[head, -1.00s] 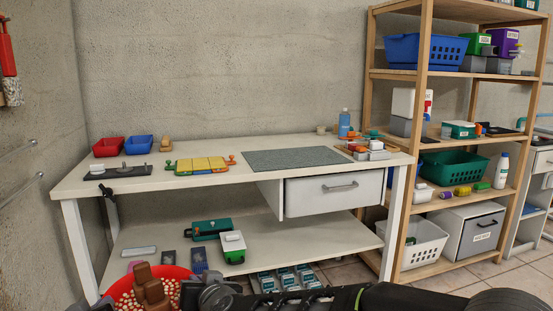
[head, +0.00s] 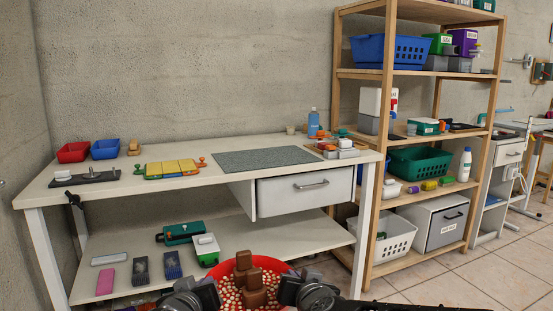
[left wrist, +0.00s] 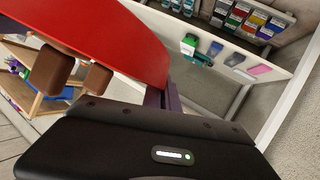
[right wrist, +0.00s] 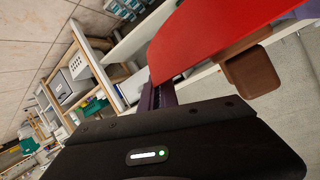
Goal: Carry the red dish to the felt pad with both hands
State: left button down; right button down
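The red dish (head: 227,270) is at the bottom of the head view, in front of the table's lower shelf. It holds brown blocks (head: 254,297) and many small pale beads. Its red side also shows in the left wrist view (left wrist: 120,35) and the right wrist view (right wrist: 205,35). My left gripper (head: 212,290) is at the dish's left edge and my right gripper (head: 288,285) at its right edge. Both appear shut on the rim, the fingertips partly hidden. The grey felt pad (head: 265,158) lies flat and bare on the table top, beyond the dish.
The white table (head: 200,178) has a yellow board (head: 171,169) left of the pad and a cluster of small items (head: 338,148) to its right. A drawer (head: 306,190) is under the pad. A wooden shelf (head: 388,100) stands at the right.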

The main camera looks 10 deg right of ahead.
aim_at(265, 157)
jog(key=i+l, duration=0.2)
jog(key=i, duration=0.2)
jog(key=i+l, duration=0.15)
jog(key=i, duration=0.25)
jog(key=i+l, duration=0.2)
jog(key=i, duration=0.2)
